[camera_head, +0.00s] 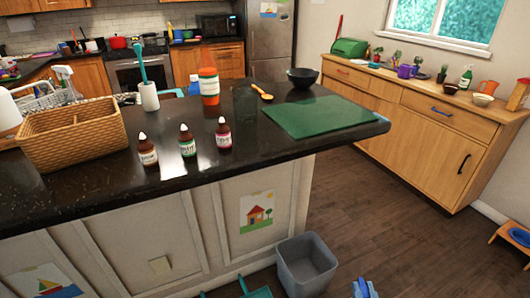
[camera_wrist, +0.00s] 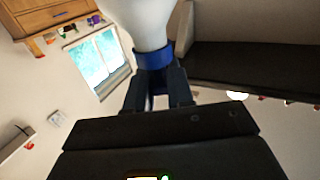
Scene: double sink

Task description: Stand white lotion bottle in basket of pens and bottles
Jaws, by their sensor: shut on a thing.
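My gripper (camera_wrist: 155,88) shows in the wrist view only, its dark fingers shut on the blue collar of a white, smooth, rounded thing. This looks like the white lotion bottle (camera_wrist: 142,18); its far end is cut off by the top of the picture. In the head view a woven tan basket (camera_head: 75,147) stands at the left of the black counter, and the part of its inside that shows looks empty. A white rounded shape (camera_head: 7,112) at the left edge is cut off; I cannot tell if it is the held bottle.
Several small dropper bottles (camera_head: 187,142) stand right of the basket. Behind them are a white holder (camera_head: 148,97) with a teal-handled tool and an orange-red bottle (camera_head: 209,86). A white wire rack (camera_head: 45,98) is behind the basket. A green board (camera_head: 318,117) lies at right.

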